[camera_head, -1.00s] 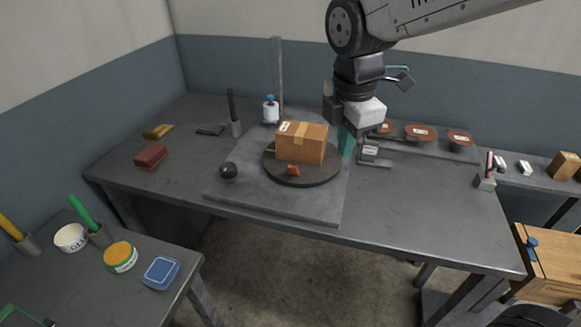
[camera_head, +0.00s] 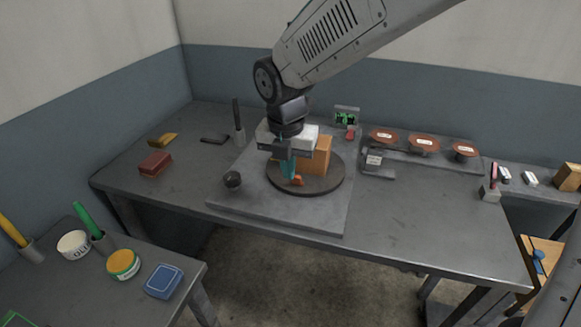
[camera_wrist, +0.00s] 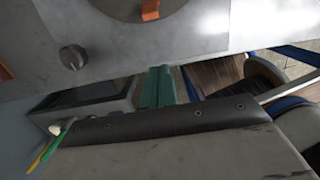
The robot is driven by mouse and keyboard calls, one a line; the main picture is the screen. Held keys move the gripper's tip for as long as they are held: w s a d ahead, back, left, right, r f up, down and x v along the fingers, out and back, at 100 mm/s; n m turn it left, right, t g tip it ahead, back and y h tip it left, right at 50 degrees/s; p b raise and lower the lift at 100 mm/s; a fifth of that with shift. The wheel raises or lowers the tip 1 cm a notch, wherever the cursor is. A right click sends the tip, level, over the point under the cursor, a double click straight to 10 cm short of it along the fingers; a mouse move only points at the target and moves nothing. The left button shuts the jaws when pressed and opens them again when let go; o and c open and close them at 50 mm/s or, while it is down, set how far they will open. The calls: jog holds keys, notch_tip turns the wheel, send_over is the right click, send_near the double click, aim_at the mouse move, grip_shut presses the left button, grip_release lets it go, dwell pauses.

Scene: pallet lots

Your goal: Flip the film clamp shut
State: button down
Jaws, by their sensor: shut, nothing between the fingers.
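The film clamp is most likely the small orange-red piece (camera_head: 297,181) on the near part of the round dark turntable (camera_head: 322,187). An orange piece (camera_wrist: 150,10) also shows at the top of the wrist view. A brown cardboard box (camera_head: 321,155) stands on the turntable, partly hidden by my arm. My gripper (camera_head: 288,170) has teal fingers that are shut and empty, pointing down in front of the box. Its tips appear just beside the orange piece; I cannot tell whether they touch. The fingers (camera_wrist: 158,88) also show in the wrist view.
A dark round knob (camera_head: 232,180) stands on the grey base plate (camera_head: 285,213), left of the turntable. Reddish discs (camera_head: 424,142) line a rack at the back right. A small green-lit display (camera_head: 346,117) stands behind. The table front right is clear.

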send_over(290, 210)
notch_tip(290, 210, down, 7)
jog(key=shift+f, duration=0.2)
jog(key=w, duration=0.1)
jog(key=w+d, duration=0.1)
jog(key=shift+w+r, duration=0.25)
jog(key=shift+w, duration=0.1)
jog(key=shift+w+d+r, duration=0.1)
jog(key=shift+w+r, duration=0.15)
jog(key=shift+w, duration=0.2)
